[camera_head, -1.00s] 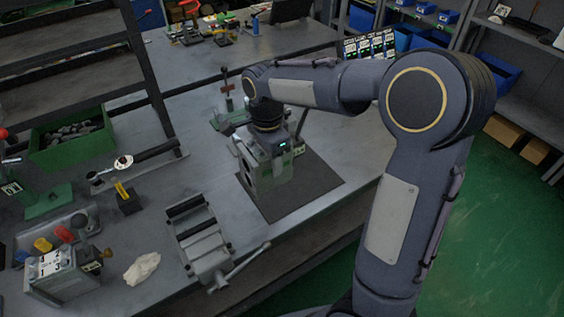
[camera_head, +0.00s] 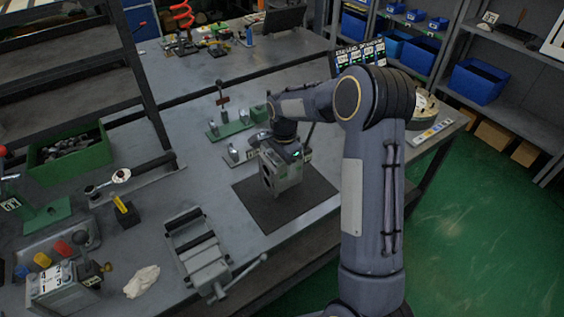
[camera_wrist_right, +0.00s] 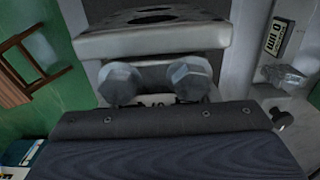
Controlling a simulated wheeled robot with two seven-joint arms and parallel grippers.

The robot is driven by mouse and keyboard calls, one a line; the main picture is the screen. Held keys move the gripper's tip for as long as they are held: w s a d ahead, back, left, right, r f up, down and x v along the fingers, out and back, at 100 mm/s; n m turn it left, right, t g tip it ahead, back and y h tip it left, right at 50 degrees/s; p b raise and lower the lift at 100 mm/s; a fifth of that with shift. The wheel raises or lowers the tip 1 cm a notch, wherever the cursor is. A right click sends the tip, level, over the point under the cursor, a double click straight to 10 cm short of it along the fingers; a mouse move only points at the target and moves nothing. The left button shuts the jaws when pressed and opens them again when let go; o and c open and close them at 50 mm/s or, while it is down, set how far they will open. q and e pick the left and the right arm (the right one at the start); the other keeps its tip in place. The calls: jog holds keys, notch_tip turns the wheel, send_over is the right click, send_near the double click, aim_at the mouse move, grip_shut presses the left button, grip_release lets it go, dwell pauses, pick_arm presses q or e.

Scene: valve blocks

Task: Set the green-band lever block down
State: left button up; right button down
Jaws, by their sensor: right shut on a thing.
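My right gripper (camera_head: 281,155) is shut on a grey metal block (camera_head: 281,174) at the dark mat (camera_head: 266,213) on the bench. I cannot tell whether its underside touches the mat. Its green band and lever do not show clearly; my gripper and wrist hide its top. In the right wrist view a pale block part with dark holes (camera_wrist_right: 150,37) and two hex bolt heads (camera_wrist_right: 190,79) lies just beyond the gripper's dark edge; the fingertips are hidden there. My left gripper is not in view.
A vise (camera_head: 204,262) stands on the bench left of the mat's near corner. A green-based fixture (camera_head: 230,126) with an upright lever is behind the mat. A green bin (camera_head: 68,150) is at left. The mat's near half is clear.

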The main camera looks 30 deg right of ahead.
jog(key=shift+w+d+f, duration=0.15)
jog(key=shift+f, duration=1.4)
jog(key=shift+f, duration=0.2)
jog(key=c, duration=0.5)
grip_release()
